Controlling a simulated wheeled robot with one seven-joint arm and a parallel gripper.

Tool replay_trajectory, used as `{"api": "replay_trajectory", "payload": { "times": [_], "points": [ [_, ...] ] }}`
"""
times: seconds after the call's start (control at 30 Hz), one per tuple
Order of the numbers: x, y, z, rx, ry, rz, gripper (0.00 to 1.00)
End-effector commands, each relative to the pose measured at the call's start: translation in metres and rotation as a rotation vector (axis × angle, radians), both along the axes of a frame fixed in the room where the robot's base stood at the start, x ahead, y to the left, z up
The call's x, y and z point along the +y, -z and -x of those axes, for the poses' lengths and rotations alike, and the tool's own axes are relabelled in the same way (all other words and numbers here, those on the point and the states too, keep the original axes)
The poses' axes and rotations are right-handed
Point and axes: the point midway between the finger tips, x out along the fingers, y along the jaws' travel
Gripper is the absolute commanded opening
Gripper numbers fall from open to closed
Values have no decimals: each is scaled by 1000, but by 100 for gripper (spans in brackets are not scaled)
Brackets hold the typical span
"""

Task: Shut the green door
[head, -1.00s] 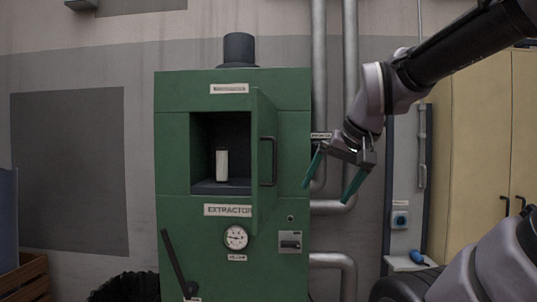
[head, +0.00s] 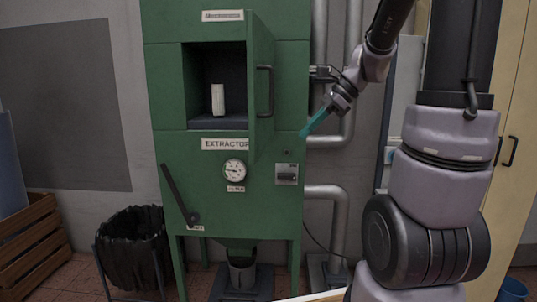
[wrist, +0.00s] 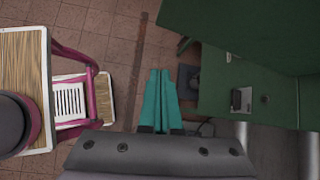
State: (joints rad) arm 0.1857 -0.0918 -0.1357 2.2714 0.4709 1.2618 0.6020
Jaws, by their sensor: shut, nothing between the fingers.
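The green door (head: 262,88) of the green extractor (head: 165,100) stands open, swung out toward me on its right-hand hinge side, with a dark handle (head: 265,91) on its face. Behind it the dark chamber holds a pale upright block (head: 218,99). My gripper (head: 303,134) has teal fingers, shut and empty, to the right of the door and a little below its handle. In the wrist view the shut fingers (wrist: 160,84) point past the green machine, whose large green surface (wrist: 240,30) fills the upper right.
Grey pipes (head: 327,200) run down the wall right of the extractor. A black-lined bin (head: 134,240) and wooden crate (head: 30,245) stand at left. A lever (head: 177,193) and gauge (head: 234,171) sit on the machine's front. A pink-framed chair (wrist: 88,75) shows in the wrist view.

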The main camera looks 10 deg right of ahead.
Motion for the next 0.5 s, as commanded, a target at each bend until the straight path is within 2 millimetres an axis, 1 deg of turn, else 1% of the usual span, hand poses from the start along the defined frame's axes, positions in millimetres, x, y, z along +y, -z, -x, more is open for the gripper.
{"api": "replay_trajectory", "payload": {
  "times": [0.03,0.1,0.23,0.37,0.5],
  "points": [
    [-5,6,-9,47,56,-45,0],
    [-8,9,-17,92,110,-92,0],
    [-9,14,-25,127,154,-130,0],
    [-1,22,-28,132,155,-132,0],
    [17,41,-34,132,152,-132,0]
  ]
}}
